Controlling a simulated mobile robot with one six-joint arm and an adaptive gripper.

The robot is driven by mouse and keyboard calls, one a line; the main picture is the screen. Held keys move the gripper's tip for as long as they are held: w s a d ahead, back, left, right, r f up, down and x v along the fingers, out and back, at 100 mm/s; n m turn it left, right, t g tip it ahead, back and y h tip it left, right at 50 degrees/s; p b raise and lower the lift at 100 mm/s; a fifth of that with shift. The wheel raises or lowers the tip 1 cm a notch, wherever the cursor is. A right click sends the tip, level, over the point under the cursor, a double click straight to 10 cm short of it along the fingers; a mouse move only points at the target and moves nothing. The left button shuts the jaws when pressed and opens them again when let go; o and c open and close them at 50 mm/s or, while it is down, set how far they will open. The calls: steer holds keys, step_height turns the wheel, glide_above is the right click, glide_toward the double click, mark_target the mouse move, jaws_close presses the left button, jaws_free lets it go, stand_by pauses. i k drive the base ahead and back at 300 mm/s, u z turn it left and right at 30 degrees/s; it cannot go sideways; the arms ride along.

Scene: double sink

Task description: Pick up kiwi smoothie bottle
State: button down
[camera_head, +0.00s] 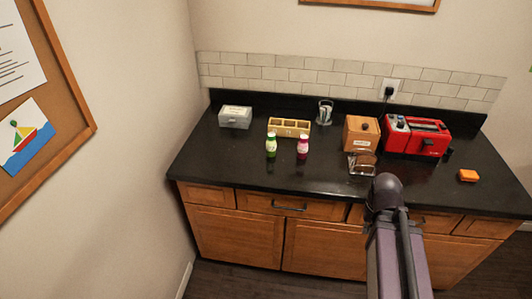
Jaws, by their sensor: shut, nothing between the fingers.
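A small bottle with a green body and a pale label (271,146), which looks like the kiwi smoothie bottle, stands upright on the dark countertop, left of the middle. A similar pink bottle (303,146) stands upright a short way to its right, apart from it. My arm rises from the bottom right to a dark rounded joint at the counter's front edge. My gripper does not show in this view. Nothing of mine touches the green bottle.
A wooden compartment box (289,127) stands just behind the bottles. A grey box (235,117) is at the left. A glass holder (325,112), wooden box (361,134), brownish see-through item (362,163), red toaster (417,137) and orange block (468,175) are rightward. The counter front is clear.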

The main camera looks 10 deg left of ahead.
mark_target(271, 142)
steer(key=u, duration=0.7)
steer(key=i, duration=0.6)
steer(key=u, duration=0.05)
steer(key=k, duration=0.6)
steer(key=z, duration=0.1)
